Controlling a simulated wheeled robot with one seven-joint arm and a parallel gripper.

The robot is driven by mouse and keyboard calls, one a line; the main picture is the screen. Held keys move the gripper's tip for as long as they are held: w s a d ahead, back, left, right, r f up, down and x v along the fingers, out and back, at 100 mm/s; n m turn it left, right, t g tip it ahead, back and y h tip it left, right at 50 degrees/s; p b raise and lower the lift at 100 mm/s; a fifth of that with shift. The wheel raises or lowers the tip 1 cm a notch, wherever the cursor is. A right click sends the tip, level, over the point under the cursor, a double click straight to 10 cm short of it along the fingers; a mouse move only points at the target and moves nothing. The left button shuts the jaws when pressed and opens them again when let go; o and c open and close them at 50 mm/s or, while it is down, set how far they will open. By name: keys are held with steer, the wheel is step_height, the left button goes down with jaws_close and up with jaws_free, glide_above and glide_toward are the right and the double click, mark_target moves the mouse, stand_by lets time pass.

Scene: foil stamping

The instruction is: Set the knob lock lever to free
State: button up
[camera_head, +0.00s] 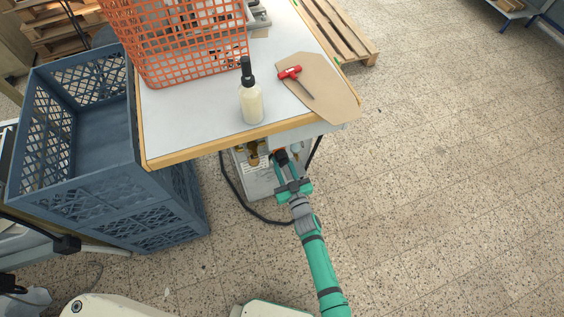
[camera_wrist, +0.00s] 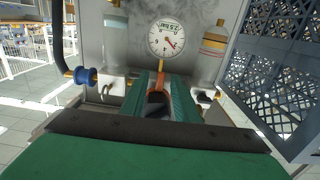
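My gripper (camera_head: 287,168) reaches under the front edge of the table to the pressure unit there. In the wrist view its two green fingers (camera_wrist: 164,98) stand apart, one on each side of a dark round knob (camera_wrist: 157,101). An orange-red part (camera_wrist: 161,80) shows between the fingertips, just below the gauge. The fingers hide much of the knob, and I cannot tell whether they press on it. I cannot make out the lock lever's setting. A round gauge (camera_wrist: 167,38) with a red needle appears upside down in the wrist view.
A brass fitting (camera_head: 254,154) sits left of my gripper. In the wrist view, a blue fitting (camera_wrist: 85,76) and clear bowls (camera_wrist: 213,45) flank the gauge. Blue crates (camera_head: 150,222) stand at left. The table (camera_head: 190,115) holds a bottle (camera_head: 250,100). Floor at right is clear.

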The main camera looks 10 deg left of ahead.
steer(key=shift+d, duration=0.1)
steer(key=v, duration=1)
steer(key=shift+s, duration=0.35)
steer(key=shift+d, duration=0.2)
steer(key=s+d+r+m+h, duration=0.1)
steer(key=s+d+r+h, duration=0.15)
steer(key=s+d, duration=0.4)
steer(key=s+d+r+m+h, duration=0.1)
steer(key=s+d+r+h, duration=0.15)
steer(key=s, duration=0.75)
steer(key=s+a+r+m+h, duration=0.2)
steer(key=s+r+m+h, duration=0.3)
steer(key=s+r, duration=0.6)
steer(key=shift+s+a+r, duration=0.2)
steer(key=shift+a+r, duration=0.1)
steer(key=shift+r, duration=0.35)
